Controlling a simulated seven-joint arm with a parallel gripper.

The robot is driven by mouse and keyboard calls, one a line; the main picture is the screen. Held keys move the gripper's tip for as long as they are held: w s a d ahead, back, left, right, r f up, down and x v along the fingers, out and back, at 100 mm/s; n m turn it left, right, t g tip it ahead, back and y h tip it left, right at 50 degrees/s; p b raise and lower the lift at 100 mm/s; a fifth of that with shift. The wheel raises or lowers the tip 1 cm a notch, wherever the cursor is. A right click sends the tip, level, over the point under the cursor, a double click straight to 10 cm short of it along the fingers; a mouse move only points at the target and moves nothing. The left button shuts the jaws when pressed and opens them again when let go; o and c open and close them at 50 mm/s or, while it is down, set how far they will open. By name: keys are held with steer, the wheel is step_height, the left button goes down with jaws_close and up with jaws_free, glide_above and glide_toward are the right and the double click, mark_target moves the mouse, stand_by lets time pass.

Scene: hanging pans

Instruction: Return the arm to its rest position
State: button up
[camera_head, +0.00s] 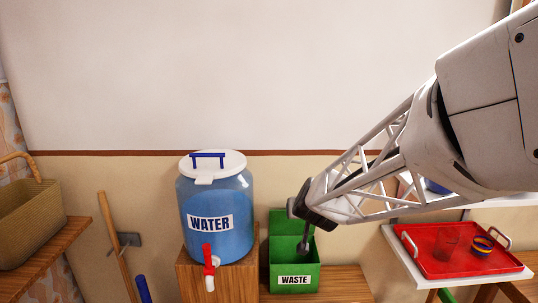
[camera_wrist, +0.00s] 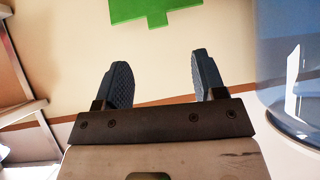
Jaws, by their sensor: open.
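My gripper (camera_head: 305,232) is in front of the wall in the head view, above the green waste bin. My arm reaches in from the upper right. In the wrist view my gripper (camera_wrist: 160,85) shows two dark ridged fingers, spread apart with nothing between them. A green patch (camera_wrist: 155,10) shows beyond the fingers at the top of the wrist view.
A blue water container (camera_head: 218,225) with a red tap stands left of my gripper. The green waste bin (camera_head: 295,278) is just below. A red tray (camera_head: 450,250) with a clear cup sits on a right shelf. A basket (camera_head: 30,212) stands far left. The upper wall is clear.

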steer(key=s+d+g, duration=0.2)
steer(key=s+d, duration=0.1)
steer(key=s, duration=0.8)
steer(key=s+d+r+g+h, duration=0.1)
steer(key=s+d+g, duration=0.2)
steer(key=s, duration=0.9)
steer(key=s+d+r+g, duration=0.1)
steer(key=s+d+g, duration=0.2)
steer(key=s, duration=0.8)
steer(key=shift+s+r+m, duration=0.15)
steer(key=shift+m, duration=0.15)
